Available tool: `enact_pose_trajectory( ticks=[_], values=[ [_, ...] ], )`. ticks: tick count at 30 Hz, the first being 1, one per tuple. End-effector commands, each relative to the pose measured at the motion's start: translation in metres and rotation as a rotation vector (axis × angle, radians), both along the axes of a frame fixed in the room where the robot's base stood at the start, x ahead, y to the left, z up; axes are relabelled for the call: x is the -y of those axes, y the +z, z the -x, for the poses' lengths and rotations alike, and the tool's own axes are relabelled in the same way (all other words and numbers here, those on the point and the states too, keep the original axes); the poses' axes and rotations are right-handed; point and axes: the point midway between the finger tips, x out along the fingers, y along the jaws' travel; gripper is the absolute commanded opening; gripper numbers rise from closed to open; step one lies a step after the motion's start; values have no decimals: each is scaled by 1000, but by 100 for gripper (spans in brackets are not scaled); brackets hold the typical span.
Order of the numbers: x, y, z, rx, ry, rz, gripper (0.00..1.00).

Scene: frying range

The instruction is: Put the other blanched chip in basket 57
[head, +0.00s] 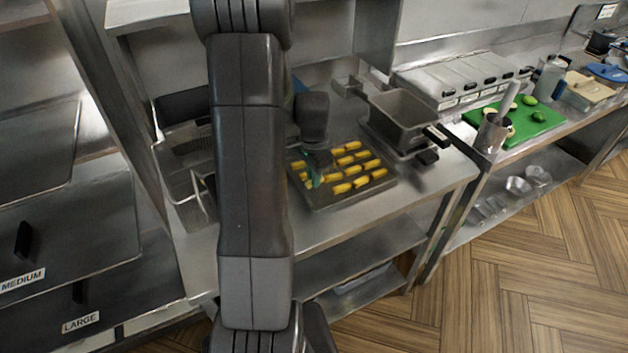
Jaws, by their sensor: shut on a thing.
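A dark tray (349,199) on the steel counter holds several yellow chips (362,181) in rows. My gripper (315,182) is low over the tray's left part, shut on a chip. That chip is mostly hidden by the fingers and too small to make out clearly. A wire fryer basket (186,186) stands left of the tray, partly behind my arm. A bit of yellow, probably a chip, shows near my arm's edge at the basket. I cannot read a number on the basket.
A grey metal pan (402,116) with black handles stands right of the tray. Lidded steel containers (462,78) line the back. Drawers marked medium and large are at left.

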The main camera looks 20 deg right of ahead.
Motion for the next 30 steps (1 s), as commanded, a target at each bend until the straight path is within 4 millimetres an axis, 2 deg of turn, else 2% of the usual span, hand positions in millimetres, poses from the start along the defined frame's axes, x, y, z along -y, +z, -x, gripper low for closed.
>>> enact_pose_trajectory(
  ticks=[9, 15, 30],
  values=[
    [0, 58, -1, 5, 0, 2, 0],
    [0, 84, 0, 3, 0, 1, 0],
    [0, 89, 0, 0, 0, 0, 0]
  ],
)
